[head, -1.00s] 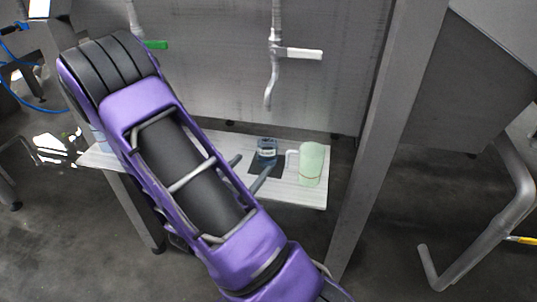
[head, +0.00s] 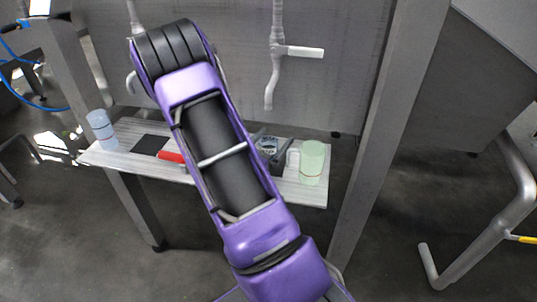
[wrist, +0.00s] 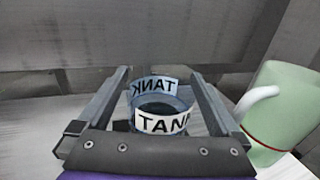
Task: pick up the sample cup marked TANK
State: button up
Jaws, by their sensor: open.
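The sample cup marked TANK (wrist: 160,120) is a clear bluish cup with a white label band. In the wrist view it stands between the two fingers of my gripper (wrist: 161,76), which are open on either side of it. Contact between the fingers and the cup is not clear. In the head view the cup (head: 268,145) stands on the shelf, partly hidden by my gripper (head: 272,139) and arm.
A pale green mug (head: 312,163) stands close to the right of the cup; its handle (wrist: 257,98) points toward my right finger. A light shelf (head: 305,192) bears them. At left are a bluish container (head: 101,130), a dark square (head: 150,144) and a red object (head: 172,157).

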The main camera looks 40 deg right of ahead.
jog(key=shift+c, duration=0.3)
jog(key=c, duration=1.4)
jog(key=shift+a+r+p, duration=0.2)
jog(key=shift+r+p, duration=0.15)
